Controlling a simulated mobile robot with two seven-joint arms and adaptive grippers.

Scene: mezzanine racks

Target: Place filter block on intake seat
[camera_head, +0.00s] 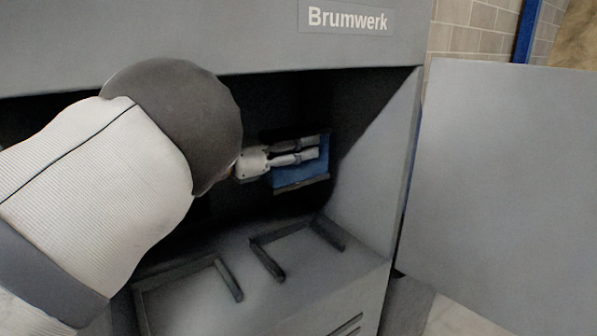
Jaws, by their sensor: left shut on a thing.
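The filter block (300,177) is blue with dark edge strips, inside the dark opening of the grey cabinet. My left gripper (311,147) is shut on it, with its light fingers across the block's upper part. The block appears to be above the cabinet floor. Below it, a dark raised bracket frame (267,260) is on the floor at the right, apparently an intake seat. A second, similar frame (229,279) is farther left, partly hidden by my left arm. I cannot tell which is the intake seat. My right gripper is not in view.
The cabinet's upper panel (230,35) bears a Brumwerk label (347,18) and overhangs the opening. The opening's slanted right wall (377,165) is close to the block. A large grey panel (505,180) stands to the right. Much of the opening's left side is hidden by my arm.

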